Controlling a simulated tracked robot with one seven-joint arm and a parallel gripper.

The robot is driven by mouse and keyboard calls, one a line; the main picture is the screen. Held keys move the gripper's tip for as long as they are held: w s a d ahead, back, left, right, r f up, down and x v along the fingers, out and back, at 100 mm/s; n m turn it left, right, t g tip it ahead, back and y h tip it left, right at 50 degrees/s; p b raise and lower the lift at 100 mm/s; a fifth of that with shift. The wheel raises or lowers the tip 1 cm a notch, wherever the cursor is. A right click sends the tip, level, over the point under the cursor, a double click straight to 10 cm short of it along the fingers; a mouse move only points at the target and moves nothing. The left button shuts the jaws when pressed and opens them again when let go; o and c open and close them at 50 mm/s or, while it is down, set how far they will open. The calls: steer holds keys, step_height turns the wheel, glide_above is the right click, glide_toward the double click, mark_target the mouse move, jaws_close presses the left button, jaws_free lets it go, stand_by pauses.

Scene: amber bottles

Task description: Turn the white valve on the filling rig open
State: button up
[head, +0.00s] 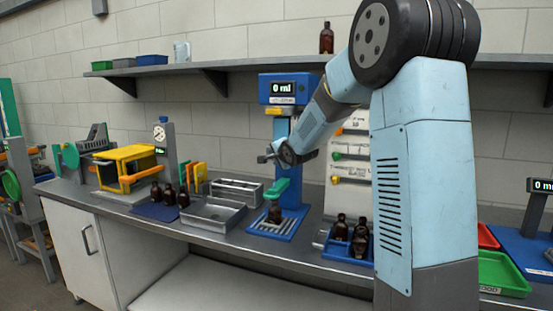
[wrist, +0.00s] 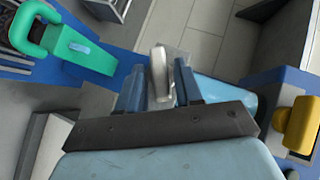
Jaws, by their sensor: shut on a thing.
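The filling rig (head: 293,162) is a blue column with a display reading 0 ml (head: 283,88) at its top. My gripper (head: 268,157) reaches in front of the column, above a green part (head: 283,188). In the wrist view my gripper (wrist: 160,82) has its two blue fingers on either side of the white valve (wrist: 161,70), an upright pale handle, and is shut on it. In the head view the valve is too small and covered to make out. An amber bottle (head: 275,212) stands upright on the rig's base, under the green part.
A blue tray with amber bottles (head: 350,236) stands right of the rig. An empty metal tray (head: 211,214) lies to its left, near several more amber bottles (head: 169,195). A yellow part (wrist: 298,125) is at the wrist view's right edge. A wall shelf (head: 230,64) runs behind.

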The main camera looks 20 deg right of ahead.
steer(key=shift+a+f+n+g+h, duration=0.15)
steer(key=shift+n+g+h, duration=0.25)
steer(key=shift+g, duration=0.2)
steer(key=shift+a+n+g+h, duration=0.1)
steer(key=shift+n+g+h, duration=0.4)
steer(key=shift+n+g, duration=0.15)
steer(key=shift+n+g+h, duration=0.55)
steer(key=shift+g+h, duration=0.15)
steer(key=shift+g, duration=0.15)
steer(key=shift+w+r+n+g+h, duration=0.15)
steer(key=shift+n+g+h, duration=0.45)
steer(key=shift+h, duration=0.2)
steer(key=shift+w+r+n+g+h, duration=0.15)
steer(key=shift+n+g+h, duration=0.35)
steer(key=shift+g+h, duration=0.25)
steer(key=shift+r, duration=0.15)
steer(key=o, duration=0.8)
steer(key=shift+a, duration=0.1)
steer(key=shift+c, duration=0.2)
